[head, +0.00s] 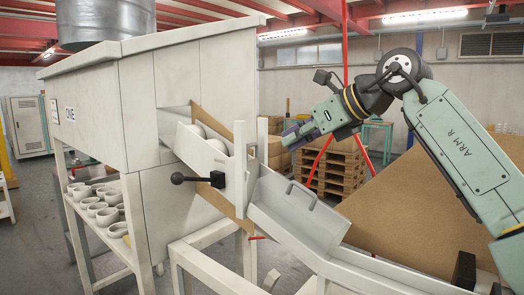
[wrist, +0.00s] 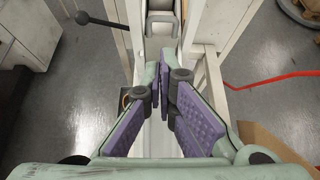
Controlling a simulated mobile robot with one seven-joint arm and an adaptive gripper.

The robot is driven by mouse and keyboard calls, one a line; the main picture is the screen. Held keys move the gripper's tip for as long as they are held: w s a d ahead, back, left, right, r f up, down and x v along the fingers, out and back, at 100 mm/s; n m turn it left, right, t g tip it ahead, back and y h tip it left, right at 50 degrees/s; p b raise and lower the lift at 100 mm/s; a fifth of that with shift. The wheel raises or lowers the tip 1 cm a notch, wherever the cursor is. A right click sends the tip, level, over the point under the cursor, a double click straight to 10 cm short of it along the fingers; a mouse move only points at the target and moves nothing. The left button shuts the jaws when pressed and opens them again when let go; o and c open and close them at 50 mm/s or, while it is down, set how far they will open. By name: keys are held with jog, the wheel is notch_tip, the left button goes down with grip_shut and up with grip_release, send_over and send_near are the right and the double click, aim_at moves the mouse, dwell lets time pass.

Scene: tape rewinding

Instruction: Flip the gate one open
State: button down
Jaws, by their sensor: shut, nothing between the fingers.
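The white machine (head: 120,110) marked ONE stands at the left, with a sloped chute (head: 185,150) coming out of its side. Pale round items (head: 216,145) sit in the chute behind an upright white gate (head: 240,165). A black lever with a ball knob (head: 178,178) sticks out to the left beside the gate. The knob (wrist: 82,18) also shows at top left in the wrist view. My gripper (head: 287,138) is right of the gate in the picture, apart from it. In the wrist view my gripper (wrist: 165,78) has its purple-padded fingers together, empty, over the chute.
A lower white trough (head: 300,215) with a small grey handle slopes down to the right. A shelf of white cups (head: 100,205) is under the machine. A brown board (head: 410,215) stands behind the trough. Wooden pallets (head: 335,170) are farther back.

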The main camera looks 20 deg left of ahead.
aim_at(251, 160)
jog(key=shift+a, duration=0.2)
jog(key=p+x, duration=0.2)
jog(key=x, duration=0.8)
jog(key=shift+s+p, duration=0.1)
jog(key=shift+p, duration=0.3)
